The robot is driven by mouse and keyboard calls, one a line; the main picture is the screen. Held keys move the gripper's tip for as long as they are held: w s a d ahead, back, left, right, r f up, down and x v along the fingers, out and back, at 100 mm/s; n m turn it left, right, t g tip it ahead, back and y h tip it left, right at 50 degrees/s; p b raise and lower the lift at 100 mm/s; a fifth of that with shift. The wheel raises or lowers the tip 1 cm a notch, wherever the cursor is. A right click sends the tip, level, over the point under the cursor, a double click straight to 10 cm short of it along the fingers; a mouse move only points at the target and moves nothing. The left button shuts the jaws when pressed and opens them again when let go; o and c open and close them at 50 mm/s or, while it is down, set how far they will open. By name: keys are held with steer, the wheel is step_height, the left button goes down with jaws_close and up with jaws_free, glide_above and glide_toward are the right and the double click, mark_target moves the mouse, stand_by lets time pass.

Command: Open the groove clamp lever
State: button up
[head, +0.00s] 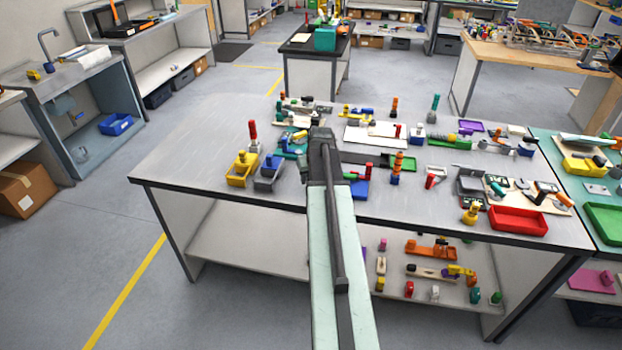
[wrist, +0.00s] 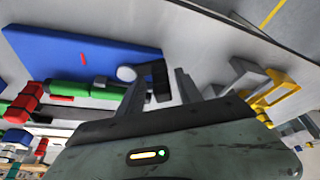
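In the wrist view a blue plate (wrist: 85,58) lies at the upper left. Along its near edge is a green clamp-like part (wrist: 85,91) with a grey section, a white round end (wrist: 126,73) and a black block (wrist: 160,80). I cannot tell for sure which piece is the groove clamp lever. My gripper (wrist: 160,92) has two grey fingers apart, with the black block showing between them. I cannot tell whether they touch it. In the head view the blue plate (head: 360,190) shows just right of my arm, and my arm hides my fingertips.
A red part (wrist: 27,102) sits left of the green one. In the head view a yellow holder (head: 241,170) and a grey-blue holder (head: 268,174) stand left of my arm. A red tray (head: 518,221) lies at the right. The workbench's front left (head: 190,165) is clear.

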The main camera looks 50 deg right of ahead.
steer(key=p+v, duration=0.7)
steer(key=shift+s+r, duration=0.2)
steer(key=shift+r, duration=0.15)
steer(key=shift+a, duration=0.1)
